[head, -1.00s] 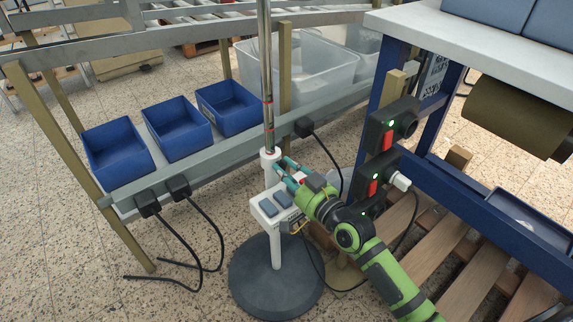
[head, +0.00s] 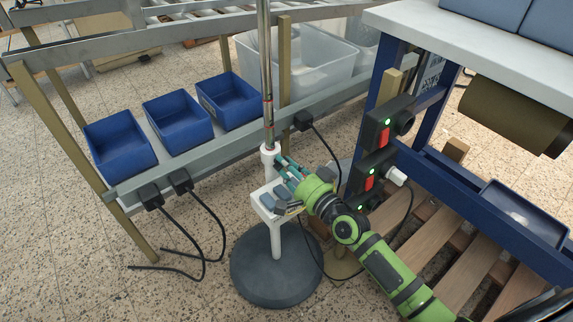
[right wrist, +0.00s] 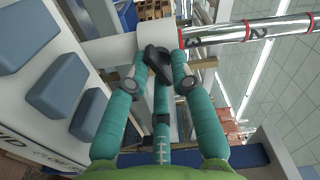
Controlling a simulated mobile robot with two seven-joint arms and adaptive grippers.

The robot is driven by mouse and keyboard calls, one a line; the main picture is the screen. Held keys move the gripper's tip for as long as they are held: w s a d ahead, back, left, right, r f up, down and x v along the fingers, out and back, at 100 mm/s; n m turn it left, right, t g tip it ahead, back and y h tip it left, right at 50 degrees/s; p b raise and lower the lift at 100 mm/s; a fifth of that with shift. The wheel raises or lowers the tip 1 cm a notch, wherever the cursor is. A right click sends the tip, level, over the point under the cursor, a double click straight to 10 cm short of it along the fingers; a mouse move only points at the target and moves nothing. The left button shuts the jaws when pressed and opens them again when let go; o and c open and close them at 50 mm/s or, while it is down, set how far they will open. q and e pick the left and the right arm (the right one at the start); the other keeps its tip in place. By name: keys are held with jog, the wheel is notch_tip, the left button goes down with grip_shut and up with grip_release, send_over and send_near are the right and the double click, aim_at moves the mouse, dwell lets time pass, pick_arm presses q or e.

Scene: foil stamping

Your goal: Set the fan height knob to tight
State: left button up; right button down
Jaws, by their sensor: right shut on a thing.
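The fan stand has a round dark base (head: 276,265), a white post with a control box (head: 265,203), and a chrome pole (head: 267,75) rising from a white collar (head: 268,154). The black fan height knob (right wrist: 158,61) sits on the side of the white collar (right wrist: 158,40) in the right wrist view. My right gripper (head: 281,165) is at the collar, its teal fingers closed around the knob; the fingers (right wrist: 160,72) also show in the right wrist view. My left gripper is not in view.
Blue bins (head: 178,122) stand on a grey rack to the left, with black cables hanging from its rail. A blue workbench frame (head: 480,192) with black switch boxes (head: 384,122) stands close on the right. A wooden pallet (head: 440,245) lies below it.

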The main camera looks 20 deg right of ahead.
jog(key=shift+d+m, duration=0.2)
jog(key=shift+m, duration=0.1)
jog(key=c, duration=1.2)
grip_release()
jog(key=shift+w+f, duration=0.1)
jog(key=shift+s+a, duration=0.1)
jog(key=shift+s, duration=0.1)
jog(key=v, duration=1.1)
jog(key=shift+s, duration=0.35)
